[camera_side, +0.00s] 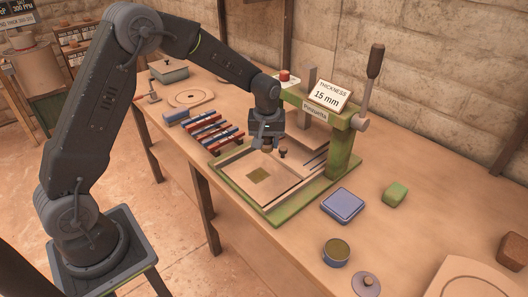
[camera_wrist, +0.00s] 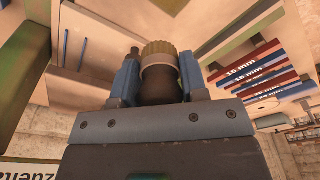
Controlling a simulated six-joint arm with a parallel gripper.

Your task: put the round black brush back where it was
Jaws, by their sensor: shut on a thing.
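My gripper (camera_side: 267,141) is shut on the round black brush (camera_side: 267,149) and holds it above the far left part of the press bed (camera_side: 232,186). In the wrist view the brush (camera_wrist: 160,88) sits between the two blue fingers (camera_wrist: 160,80). It has a dark rounded body and a tan ribbed end facing away from the wrist. In the side view the gripper hides much of the brush, and I cannot tell whether its lower end touches anything. A small dark knob (camera_side: 283,153) stands just right of it.
The green press post (camera_side: 343,150), lever (camera_side: 375,62) and thickness sign (camera_side: 330,95) stand right of my gripper. Red and blue bars (camera_side: 212,130) lie at left. A blue tin (camera_side: 343,205), green block (camera_side: 395,194) and round pot (camera_side: 336,252) stand at front right, with bare table between.

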